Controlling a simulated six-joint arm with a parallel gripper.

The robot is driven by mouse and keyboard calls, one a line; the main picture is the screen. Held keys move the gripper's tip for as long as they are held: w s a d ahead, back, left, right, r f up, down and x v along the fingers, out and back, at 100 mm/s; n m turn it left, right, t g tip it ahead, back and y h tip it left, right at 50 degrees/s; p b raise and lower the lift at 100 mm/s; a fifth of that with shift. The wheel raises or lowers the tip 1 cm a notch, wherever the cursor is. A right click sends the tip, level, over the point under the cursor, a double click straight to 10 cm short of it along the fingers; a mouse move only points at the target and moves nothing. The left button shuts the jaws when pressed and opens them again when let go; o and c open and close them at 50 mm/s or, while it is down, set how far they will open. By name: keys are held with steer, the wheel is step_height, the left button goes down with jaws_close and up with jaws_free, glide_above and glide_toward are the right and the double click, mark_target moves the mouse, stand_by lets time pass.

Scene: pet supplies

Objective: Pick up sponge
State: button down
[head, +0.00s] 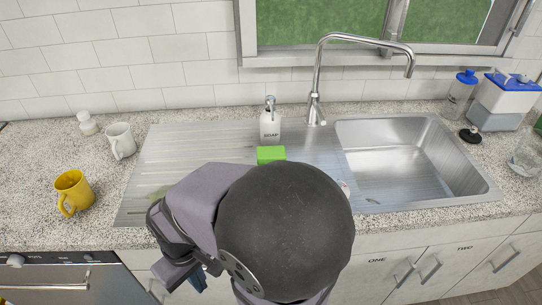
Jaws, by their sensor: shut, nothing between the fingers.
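A green sponge (270,154) lies on the ribbed metal drainboard, just in front of the white soap dispenser (270,128). Its near edge is close to my arm's outline in the picture, and its lower part may be hidden. My gripper (187,274) is at the lower left of my arm, in front of the counter edge and well apart from the sponge. It is shut and empty. Its fingertips are small and partly hidden by my own arm.
The drainboard (185,150) is mostly clear to the left of the sponge. A tall faucet (315,100) and the sink basin (400,160) are to the right. A yellow mug (74,190), a white mug (121,141) and a small white bottle (87,124) stand left.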

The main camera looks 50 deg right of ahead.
steer(key=c, duration=1.1)
jaws_free()
steer(key=shift+r, duration=0.1)
